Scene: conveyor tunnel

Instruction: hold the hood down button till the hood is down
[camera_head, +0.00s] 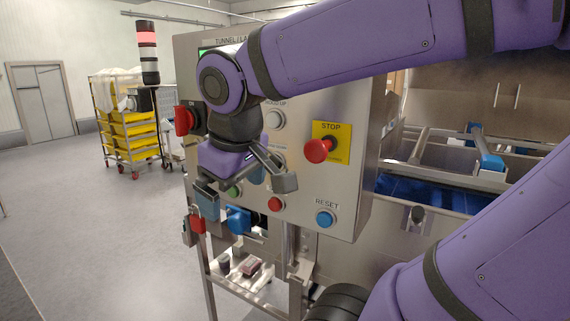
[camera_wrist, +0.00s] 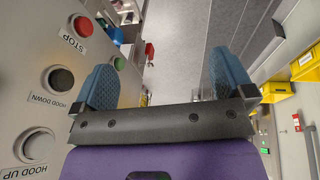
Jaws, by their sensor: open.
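The control panel (camera_head: 345,195) fills the middle of the head view. In the wrist view the dark hood down button (camera_wrist: 60,79) is on the panel at the left, its label beside it. The white hood up button (camera_wrist: 38,145) is below it; it also shows in the head view (camera_head: 275,119). In the head view my gripper hides the hood down button. My gripper (camera_head: 244,193) is open and empty in front of the panel. In the wrist view its blue-padded fingers (camera_wrist: 166,82) are wide apart, and the left one is beside the hood down button, seemingly not on it.
A trolley with yellow crates (camera_head: 133,129) stands behind left. The floor at left is clear.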

